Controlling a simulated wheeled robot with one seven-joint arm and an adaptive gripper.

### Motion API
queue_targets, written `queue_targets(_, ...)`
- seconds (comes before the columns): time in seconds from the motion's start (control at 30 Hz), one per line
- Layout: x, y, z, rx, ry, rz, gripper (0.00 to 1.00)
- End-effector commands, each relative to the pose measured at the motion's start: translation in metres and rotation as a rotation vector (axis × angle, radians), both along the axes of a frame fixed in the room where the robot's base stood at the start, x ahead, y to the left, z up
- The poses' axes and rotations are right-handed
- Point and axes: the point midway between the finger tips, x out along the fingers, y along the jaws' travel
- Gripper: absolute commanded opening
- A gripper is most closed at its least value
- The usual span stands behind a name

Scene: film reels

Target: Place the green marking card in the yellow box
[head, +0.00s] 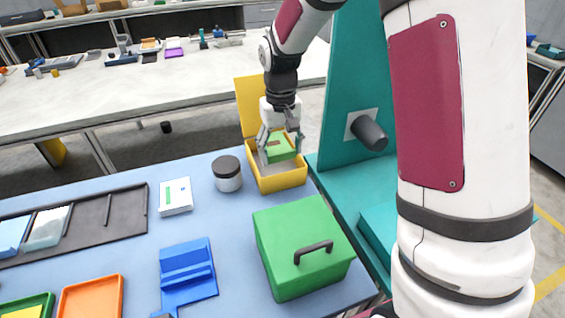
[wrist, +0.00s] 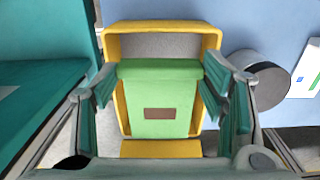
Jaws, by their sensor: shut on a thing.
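The green marking card (wrist: 160,98) is a green block-like piece with a small brown label. It is between the fingers of my gripper (wrist: 160,95), which is shut on it. The yellow box (wrist: 113,48) stands open, with a grey floor, and lies beneath the card in the wrist view. In the head view the card (head: 278,150) is tilted and sits within or just above the opening of the yellow box (head: 283,181). My gripper (head: 281,140) reaches down over the box there. I cannot tell whether the card touches the box floor.
A jar with a dark lid (head: 228,174) stands just left of the box. A green lidded box with a handle (head: 300,250) is in front. A teal stand (head: 345,120) rises close on the right.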

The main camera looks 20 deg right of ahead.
Motion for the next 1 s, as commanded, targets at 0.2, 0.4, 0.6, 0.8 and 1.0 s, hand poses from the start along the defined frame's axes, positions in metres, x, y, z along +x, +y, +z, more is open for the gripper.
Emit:
queue_targets(0.2, 0.000, 0.000, -0.017, 0.000, 0.001, 0.000, 0.32)
queue_targets(0.4, 0.000, 0.000, -0.043, 0.000, 0.002, -0.001, 0.32)
queue_targets(0.6, 0.000, 0.000, -0.049, 0.000, -0.001, -0.001, 0.32)
queue_targets(0.8, 0.000, 0.000, -0.051, 0.000, 0.000, -0.001, 0.32)
queue_targets(1.0, 0.000, 0.000, -0.056, 0.000, -0.001, -0.001, 0.32)
